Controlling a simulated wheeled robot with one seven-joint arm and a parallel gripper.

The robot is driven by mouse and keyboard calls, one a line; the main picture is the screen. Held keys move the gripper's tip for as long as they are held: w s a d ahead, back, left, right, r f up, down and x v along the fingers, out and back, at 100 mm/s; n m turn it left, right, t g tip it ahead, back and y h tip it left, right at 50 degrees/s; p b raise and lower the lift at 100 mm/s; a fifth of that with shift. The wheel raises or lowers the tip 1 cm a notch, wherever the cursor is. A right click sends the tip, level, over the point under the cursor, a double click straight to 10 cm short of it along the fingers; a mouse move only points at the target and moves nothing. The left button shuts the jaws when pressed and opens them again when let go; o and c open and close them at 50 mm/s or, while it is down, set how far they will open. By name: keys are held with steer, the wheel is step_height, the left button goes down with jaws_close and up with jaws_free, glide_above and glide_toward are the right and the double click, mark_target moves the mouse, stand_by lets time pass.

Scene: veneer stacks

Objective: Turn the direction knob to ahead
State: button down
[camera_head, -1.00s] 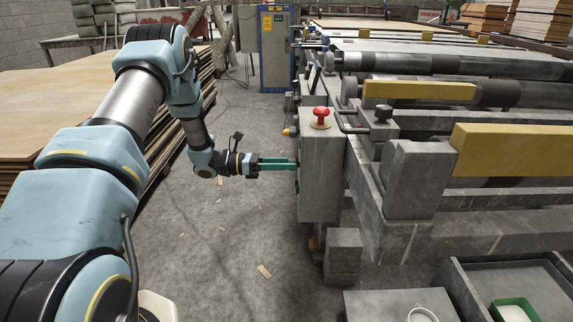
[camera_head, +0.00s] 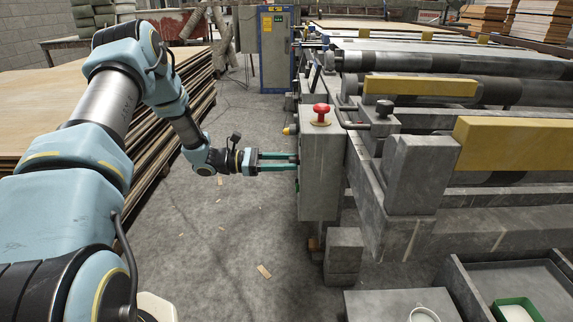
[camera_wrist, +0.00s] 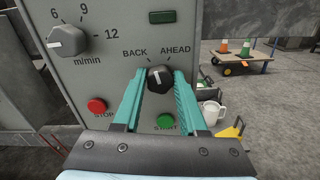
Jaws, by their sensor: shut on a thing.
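The direction knob (camera_wrist: 160,79) is dark with a white pointer line, below the words BACK and AHEAD in the wrist view. Its line leans slightly up and left, toward the BACK side. My gripper (camera_wrist: 160,75) has its teal fingers on both sides of the knob and is shut on it. In the head view my gripper (camera_head: 297,162) reaches the left face of the grey control box (camera_head: 320,175). The knob is hidden there.
A red mushroom button (camera_head: 321,110) tops the box. Open floor (camera_head: 240,250) lies left of it.

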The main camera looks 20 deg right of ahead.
steer(key=m+b, duration=0.2)
steer(key=m, duration=0.7)
steer(key=shift+f, duration=0.15)
steer(key=shift+m, duration=0.4)
steer(key=shift+c, duration=2.3)
jaws_free()
steer(key=v, duration=1.1)
steer(key=shift+s, duration=0.1)
